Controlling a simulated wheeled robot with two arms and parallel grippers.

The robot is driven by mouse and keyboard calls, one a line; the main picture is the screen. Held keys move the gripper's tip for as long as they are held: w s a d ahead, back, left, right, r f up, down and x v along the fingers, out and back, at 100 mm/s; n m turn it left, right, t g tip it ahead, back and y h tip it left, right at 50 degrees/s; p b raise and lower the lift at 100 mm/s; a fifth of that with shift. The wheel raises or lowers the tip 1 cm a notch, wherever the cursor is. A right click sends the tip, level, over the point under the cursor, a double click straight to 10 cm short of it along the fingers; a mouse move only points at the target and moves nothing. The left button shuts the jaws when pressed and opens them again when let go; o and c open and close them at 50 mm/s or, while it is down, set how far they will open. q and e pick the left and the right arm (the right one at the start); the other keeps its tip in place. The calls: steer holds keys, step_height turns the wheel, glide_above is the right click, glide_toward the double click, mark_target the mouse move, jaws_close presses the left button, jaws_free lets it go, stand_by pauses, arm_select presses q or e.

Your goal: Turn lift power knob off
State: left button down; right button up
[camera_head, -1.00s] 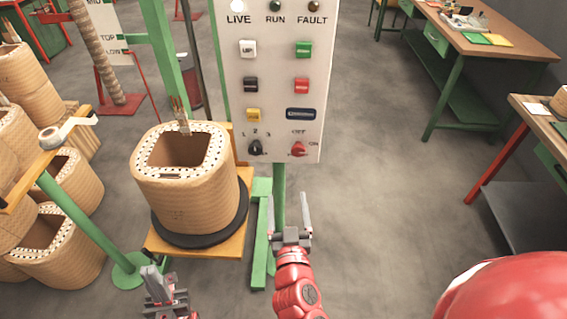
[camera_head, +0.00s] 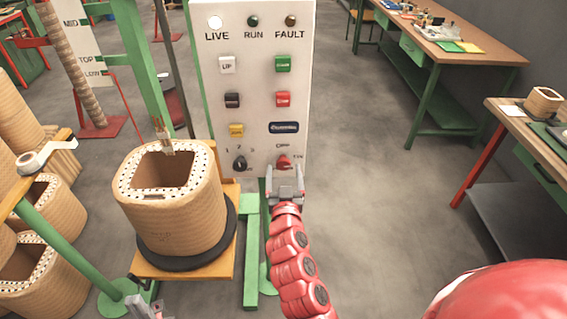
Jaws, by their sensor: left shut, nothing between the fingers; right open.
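The red lift power knob (camera_head: 284,161) is at the lower right of the white control panel (camera_head: 257,105), between OFF and ON labels. My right gripper (camera_head: 284,172) is open just below the knob, its two fingertips at either side of the knob's lower part. I cannot tell whether they touch it. The knob's exact pointing is hard to make out. The LIVE lamp (camera_head: 214,22) glows white; the RUN and FAULT lamps are dark. My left gripper (camera_head: 146,304) is shut and empty at the bottom edge, mostly cut off.
A black 1-2-3 selector (camera_head: 239,163) is left of the red knob. Several push buttons are above. A wound coil (camera_head: 180,215) stands on a stand at left, near the panel. More coils are at far left. Workbenches stand at right, with open floor before them.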

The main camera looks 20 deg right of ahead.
mark_target(283, 162)
steer(key=shift+x, duration=1.35)
steer(key=shift+f, duration=0.1)
jaws_close()
